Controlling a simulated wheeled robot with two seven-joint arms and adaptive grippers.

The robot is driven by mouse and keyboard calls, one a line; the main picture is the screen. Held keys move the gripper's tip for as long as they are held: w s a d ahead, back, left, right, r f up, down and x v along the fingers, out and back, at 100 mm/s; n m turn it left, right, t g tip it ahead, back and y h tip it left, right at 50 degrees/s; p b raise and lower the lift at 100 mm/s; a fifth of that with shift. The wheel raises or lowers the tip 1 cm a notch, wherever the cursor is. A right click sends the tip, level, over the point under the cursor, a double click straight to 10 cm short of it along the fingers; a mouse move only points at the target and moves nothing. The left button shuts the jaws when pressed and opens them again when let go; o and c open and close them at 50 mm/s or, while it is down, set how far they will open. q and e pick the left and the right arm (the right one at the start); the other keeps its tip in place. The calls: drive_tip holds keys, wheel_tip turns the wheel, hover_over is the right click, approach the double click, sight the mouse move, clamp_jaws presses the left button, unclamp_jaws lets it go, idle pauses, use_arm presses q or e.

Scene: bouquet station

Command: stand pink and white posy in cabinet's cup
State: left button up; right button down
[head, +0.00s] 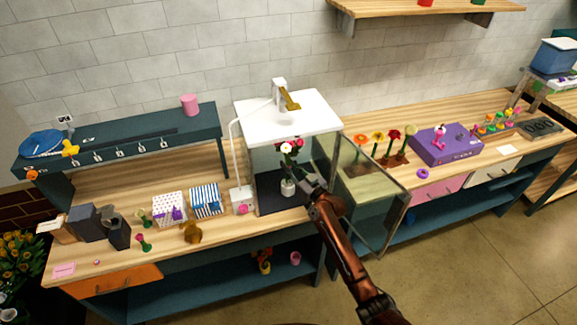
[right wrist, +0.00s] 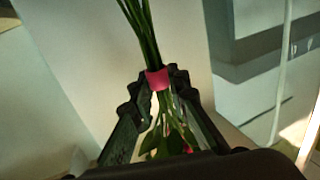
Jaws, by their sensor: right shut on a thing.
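The pink and white posy (head: 291,147) is inside the glass-sided cabinet (head: 290,115), its blooms up, above a small white cup (head: 288,188) on the dark cabinet floor. My right gripper (head: 303,178) reaches in through the open front beside the cup. In the right wrist view the gripper (right wrist: 155,85) is shut on the posy at a pink band (right wrist: 158,79) around its green stems. Whether the stem ends are inside the cup or only above it I cannot tell. My left gripper is not in view.
The cabinet's glass door (head: 378,195) stands open to the right, close to my right arm. A pink-buttoned white box (head: 242,202) stands left of the cabinet. A striped box (head: 205,201) and a purple box (head: 446,146) stand on the benches.

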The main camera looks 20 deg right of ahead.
drive_tip(key=shift+f+b, duration=2.3)
drive_tip(key=shift+f, duration=0.4)
idle(1.4)
drive_tip(key=c, duration=1.8)
unclamp_jaws()
drive_tip(key=shift+o, duration=0.4)
drive_tip(key=o, duration=0.5)
